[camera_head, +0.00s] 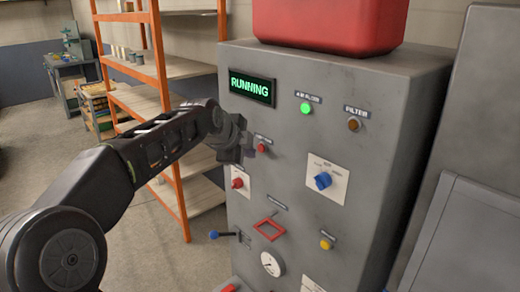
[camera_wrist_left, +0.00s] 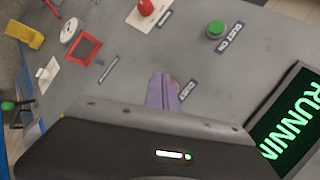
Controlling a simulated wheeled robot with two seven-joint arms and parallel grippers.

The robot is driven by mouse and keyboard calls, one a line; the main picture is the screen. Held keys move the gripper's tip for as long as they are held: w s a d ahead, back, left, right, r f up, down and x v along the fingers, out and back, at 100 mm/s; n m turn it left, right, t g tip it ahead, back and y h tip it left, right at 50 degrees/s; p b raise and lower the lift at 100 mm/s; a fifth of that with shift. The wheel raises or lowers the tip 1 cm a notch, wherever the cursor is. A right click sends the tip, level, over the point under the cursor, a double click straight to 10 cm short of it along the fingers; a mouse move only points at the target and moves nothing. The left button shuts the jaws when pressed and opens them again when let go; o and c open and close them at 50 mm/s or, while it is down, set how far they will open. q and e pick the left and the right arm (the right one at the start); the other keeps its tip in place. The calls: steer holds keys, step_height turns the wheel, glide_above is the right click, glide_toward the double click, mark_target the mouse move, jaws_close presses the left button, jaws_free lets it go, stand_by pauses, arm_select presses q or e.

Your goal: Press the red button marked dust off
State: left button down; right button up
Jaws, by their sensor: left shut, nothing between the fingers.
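The small red button (camera_head: 262,148) sits below a small label on the grey cabinet front in the head view. My left gripper (camera_head: 246,152) is shut and empty, its tips close beside this button; I cannot tell whether they touch it. In the left wrist view the shut purple fingers (camera_wrist_left: 162,92) stand before the panel, just beside a label (camera_wrist_left: 190,93) that starts with "DUST". My right gripper is not in view.
A lit screen (camera_head: 252,87) reads "RUNNING". A larger red button (camera_head: 237,183), blue knob (camera_head: 323,181), yellow button (camera_head: 326,244), red square frame (camera_head: 268,229), gauge (camera_head: 271,264) and blue-tipped lever (camera_head: 215,235) share the panel. Orange shelving (camera_head: 160,70) stands left of the cabinet.

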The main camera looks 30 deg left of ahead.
arm_select(q)
steer(key=shift+w, duration=0.15)
steer(key=shift+w+d, duration=0.1)
steer(key=shift+w, duration=0.2)
steer(key=shift+w+d, duration=0.1)
steer(key=shift+w, duration=0.25)
stand_by(0.9)
steer(key=shift+s+a+b, duration=0.2)
steer(key=shift+s+b, duration=0.2)
steer(key=shift+s, duration=0.4)
